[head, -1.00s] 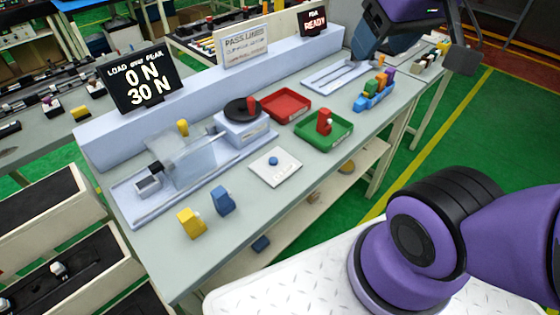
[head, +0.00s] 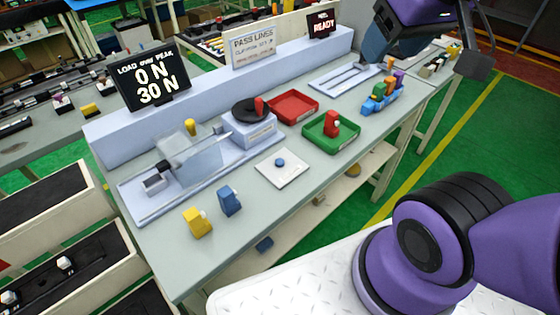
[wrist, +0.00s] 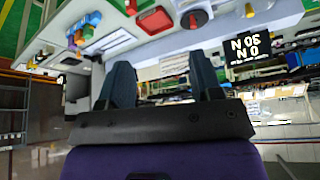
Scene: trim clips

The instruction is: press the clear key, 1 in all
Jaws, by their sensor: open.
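A white plate (head: 283,172) with a round blue button (head: 280,162) lies on the grey bench near its front edge. It seems to be the clear key, but its lettering is too small to read. My gripper (wrist: 163,80) shows in the wrist view with its two dark fingers apart and nothing between them. In the head view my arm's end is at the top right, over the far end of the bench, well away from the button. The load display (head: 150,82) reads 0 N and 30 N; it also shows in the wrist view (wrist: 248,46).
A yellow clip (head: 197,222) and a blue clip (head: 230,200) stand left of the plate. Behind it is a press fixture with a black dial (head: 250,110). A green tray (head: 345,140) holding a red clip, a red tray (head: 293,105) and a rack of coloured clips (head: 382,100) lie to the right.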

